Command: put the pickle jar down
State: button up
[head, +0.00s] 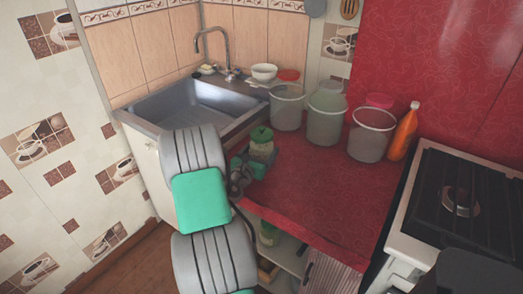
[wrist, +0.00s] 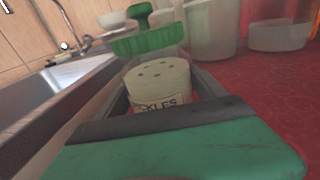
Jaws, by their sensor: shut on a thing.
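The pickle jar (head: 261,150) has a green lid, a clear upper part and pale contents. It stands roughly upright at the left edge of the red counter, beside the sink. In the wrist view the jar (wrist: 158,80) shows a partly hidden label ending in "KLES". My gripper (head: 250,164) is shut on the jar, with a finger on each side of its lower part. The jar's base is hidden by my gripper, so I cannot tell whether it touches the counter.
Several clear containers stand behind on the red counter (head: 305,190), including a bucket (head: 326,118), beside an orange bottle (head: 404,132). The sink (head: 195,105) is at left, the stove (head: 465,195) at right. A white bowl (head: 264,72) sits behind. The counter's front middle is clear.

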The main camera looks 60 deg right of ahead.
jog(key=o, duration=2)
jog(key=shift+o, duration=0.2)
jog(key=shift+r, duration=0.15)
jog(key=a, duration=1.2)
jog(key=shift+s+r, duration=0.25)
jog(key=shift+r, duration=0.05)
